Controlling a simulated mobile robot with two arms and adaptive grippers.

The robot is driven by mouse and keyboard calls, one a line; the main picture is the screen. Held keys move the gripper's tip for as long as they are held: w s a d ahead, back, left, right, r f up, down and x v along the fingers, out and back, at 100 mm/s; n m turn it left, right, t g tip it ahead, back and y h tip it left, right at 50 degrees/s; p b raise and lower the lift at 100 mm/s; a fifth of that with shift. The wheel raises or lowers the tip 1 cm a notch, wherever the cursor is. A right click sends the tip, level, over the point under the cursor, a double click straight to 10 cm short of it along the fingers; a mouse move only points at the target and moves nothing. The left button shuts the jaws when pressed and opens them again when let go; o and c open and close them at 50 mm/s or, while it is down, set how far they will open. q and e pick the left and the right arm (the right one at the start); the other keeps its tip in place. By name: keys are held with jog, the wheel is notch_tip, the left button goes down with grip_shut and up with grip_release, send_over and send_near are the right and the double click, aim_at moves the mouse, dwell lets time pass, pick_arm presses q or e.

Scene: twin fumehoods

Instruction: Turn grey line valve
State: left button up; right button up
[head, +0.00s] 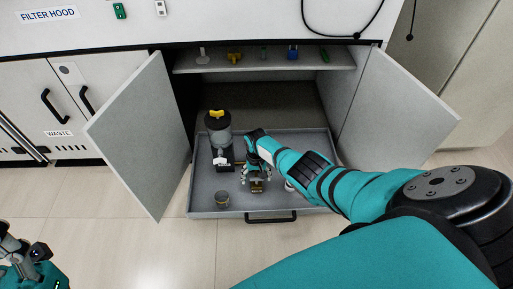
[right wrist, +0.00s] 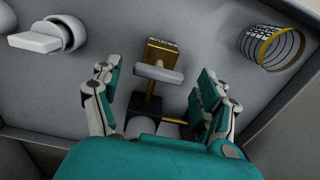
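A brass valve with a grey bar handle (right wrist: 158,73) sits on the grey pull-out tray and shows between my right fingers in the right wrist view. I take it to be the grey line valve. In the head view its brass part (head: 257,187) shows just below my right gripper (head: 256,174). My right gripper (right wrist: 155,85) is open, one finger on either side of the valve, with gaps to the handle. Part of the valve's base is hidden by the gripper. My left gripper (head: 22,250) is at the lower left, far from the tray; its fingers are unclear.
The tray (head: 205,193) extends from a cabinet between two open doors (head: 150,135) (head: 395,115). A grey canister with a yellow top (head: 217,130) stands left of my right arm. Small coloured fittings line the shelf (head: 340,59) above.

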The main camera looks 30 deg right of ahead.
aim_at(256, 178)
dwell(0.3)
notch_tip(256, 178, up, 12)
dwell(0.6)
dwell(0.3)
